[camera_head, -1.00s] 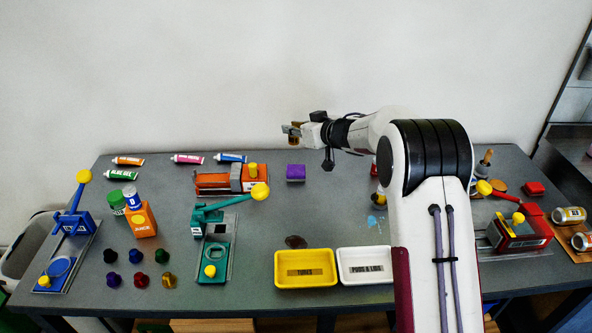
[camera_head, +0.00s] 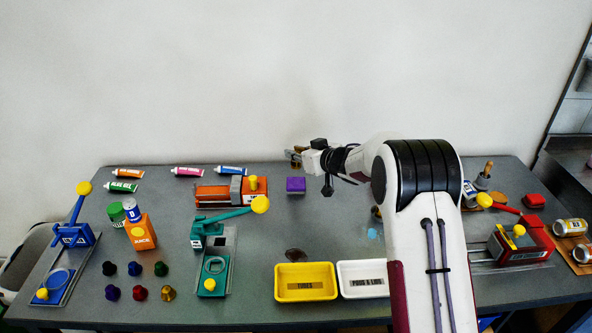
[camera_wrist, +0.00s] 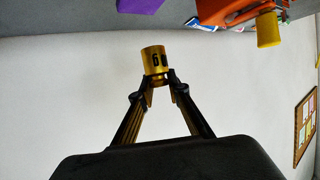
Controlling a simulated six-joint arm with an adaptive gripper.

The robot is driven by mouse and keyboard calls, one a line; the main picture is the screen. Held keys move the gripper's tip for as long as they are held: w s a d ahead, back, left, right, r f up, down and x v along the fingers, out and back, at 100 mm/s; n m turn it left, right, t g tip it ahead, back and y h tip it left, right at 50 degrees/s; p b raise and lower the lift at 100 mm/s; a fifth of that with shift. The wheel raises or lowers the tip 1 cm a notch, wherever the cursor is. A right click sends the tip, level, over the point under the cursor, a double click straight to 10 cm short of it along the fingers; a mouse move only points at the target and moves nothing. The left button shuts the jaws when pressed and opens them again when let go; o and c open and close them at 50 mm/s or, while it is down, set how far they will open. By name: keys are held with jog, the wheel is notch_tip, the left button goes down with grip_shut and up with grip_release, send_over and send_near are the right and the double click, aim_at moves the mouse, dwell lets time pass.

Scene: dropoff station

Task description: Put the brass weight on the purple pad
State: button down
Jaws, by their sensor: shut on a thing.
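My gripper (camera_head: 294,156) is shut on the brass weight (camera_wrist: 155,60), a small gold cylinder with a dark mark on its side. In the wrist view the weight sits between the two fingertips, against the pale wall. In the head view the weight is small and partly hidden by the fingers. The purple pad (camera_head: 296,185) is a raised square block at the back of the table, just below the gripper in the picture. The pad also shows at the top edge of the wrist view (camera_wrist: 139,5), cut off. Weight and pad are apart.
An orange device (camera_head: 222,195) with a yellow knob stands left of the pad, with a teal lever device (camera_head: 212,265) in front. A yellow tray (camera_head: 306,292) and a white tray (camera_head: 362,290) lie at the front. The table around the pad's front is clear.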

aim_at(297, 168)
jog(key=shift+f, duration=1)
jog(key=shift+f, duration=1.85)
jog(key=shift+f, duration=0.1)
jog(key=c, duration=1.9)
grip_release()
jog(key=shift+f, duration=0.1)
jog(key=shift+s+r, duration=0.1)
jog(key=shift+r, duration=0.1)
jog(key=shift+s+d+r, duration=0.1)
jog(key=shift+d, duration=0.05)
jog(key=shift+v, duration=5.75)
